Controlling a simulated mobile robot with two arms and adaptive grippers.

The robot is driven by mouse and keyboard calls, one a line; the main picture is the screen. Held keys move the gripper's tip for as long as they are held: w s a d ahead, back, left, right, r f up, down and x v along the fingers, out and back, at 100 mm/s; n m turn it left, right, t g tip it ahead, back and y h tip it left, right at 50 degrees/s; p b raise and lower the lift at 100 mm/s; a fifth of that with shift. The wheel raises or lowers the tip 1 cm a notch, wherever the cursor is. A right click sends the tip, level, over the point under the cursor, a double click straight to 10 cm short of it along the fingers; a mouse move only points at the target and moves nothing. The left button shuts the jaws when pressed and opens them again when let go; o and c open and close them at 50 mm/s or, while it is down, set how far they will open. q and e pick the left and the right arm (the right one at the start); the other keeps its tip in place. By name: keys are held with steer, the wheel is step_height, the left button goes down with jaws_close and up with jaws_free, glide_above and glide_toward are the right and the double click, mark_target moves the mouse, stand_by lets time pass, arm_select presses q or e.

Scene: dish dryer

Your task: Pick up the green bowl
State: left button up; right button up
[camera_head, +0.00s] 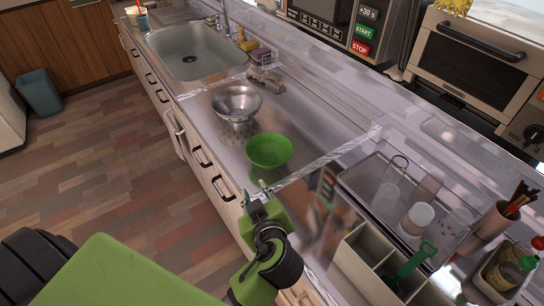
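The green bowl (269,151) stands upright on the metal counter in the head view, near the counter's front edge. My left gripper (259,188) is just in front of the bowl, at the counter's front edge, and looks apart from it. Its two fingertips are spread with a gap between them, and nothing shows between them. My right gripper is not in view.
A metal bowl (237,102) stands just behind the green bowl. A sink (192,50) lies farther back. To the right are a tray (368,180) with glasses, a white divided box (360,262) and a cup of utensils (497,221).

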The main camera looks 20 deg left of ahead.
arm_select(q)
step_height(320, 180, up, 2)
steer(key=w+n, duration=0.1)
steer(key=p, duration=0.2)
glide_toward(251, 159)
steer(key=shift+t+y, duration=0.4)
steer(key=x, duration=0.4)
steer(key=shift+w+d+f, duration=0.1)
steer(key=shift+w+f, duration=0.1)
steer(key=shift+f, duration=0.3)
steer(key=p+x, duration=0.1)
steer(key=x, duration=0.3)
steer(key=shift+w+a+p, duration=0.15)
steer(key=shift+a+p, duration=0.25)
steer(key=shift+w+a+f, duration=0.2)
steer(key=shift+w+f, duration=0.05)
jaws_close()
